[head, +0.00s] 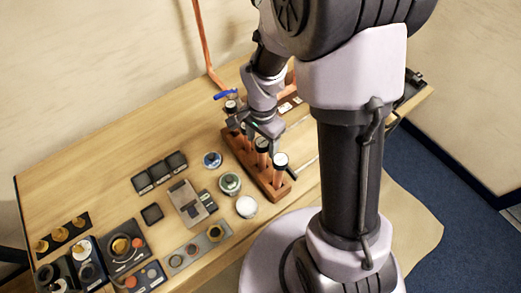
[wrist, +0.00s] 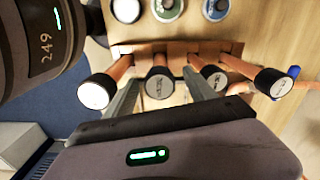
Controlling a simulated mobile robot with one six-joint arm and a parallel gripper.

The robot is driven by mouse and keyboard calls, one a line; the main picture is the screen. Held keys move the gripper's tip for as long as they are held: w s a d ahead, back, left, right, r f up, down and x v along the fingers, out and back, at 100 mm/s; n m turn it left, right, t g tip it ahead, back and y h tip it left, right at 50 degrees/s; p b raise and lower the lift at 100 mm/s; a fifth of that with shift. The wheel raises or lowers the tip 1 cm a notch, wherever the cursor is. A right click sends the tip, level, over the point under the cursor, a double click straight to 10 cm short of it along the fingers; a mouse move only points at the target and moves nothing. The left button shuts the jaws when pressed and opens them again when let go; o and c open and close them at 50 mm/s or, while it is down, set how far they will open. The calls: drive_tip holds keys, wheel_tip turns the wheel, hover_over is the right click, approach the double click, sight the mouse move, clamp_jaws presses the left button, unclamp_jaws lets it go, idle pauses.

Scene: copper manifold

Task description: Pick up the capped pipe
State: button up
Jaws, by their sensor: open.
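Several copper pipes with black caps stand in a wooden rack (head: 240,152); the rack also shows in the wrist view (wrist: 180,48). One capped pipe (wrist: 160,84) has a black cap with a pale label and lies between my fingers in the wrist view. Another capped pipe with a white end face (wrist: 93,95) is left of my fingers; it shows at the rack's near end in the head view (head: 281,160). More black caps (wrist: 214,78) are to the right. My gripper (wrist: 160,82) is open, its fingers on either side of the middle pipe; contact cannot be told.
A blue-handled valve (head: 225,95) is at the rack's far end. Round tins (head: 230,183), a white-topped jar (head: 247,207), black trays (head: 160,172) and fitting holders (head: 125,245) stand left of the rack. A tall copper pipe (head: 203,45) rises behind. Bare wood is free at far left.

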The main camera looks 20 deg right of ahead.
sight(262, 159)
wheel_tip(262, 159, down, 6)
drive_tip(key=shift+f+b, duration=0.1)
drive_tip(key=shift+b, duration=0.45)
drive_tip(key=shift+s, duration=0.1)
drive_tip(key=shift+c, duration=0.2)
clamp_jaws()
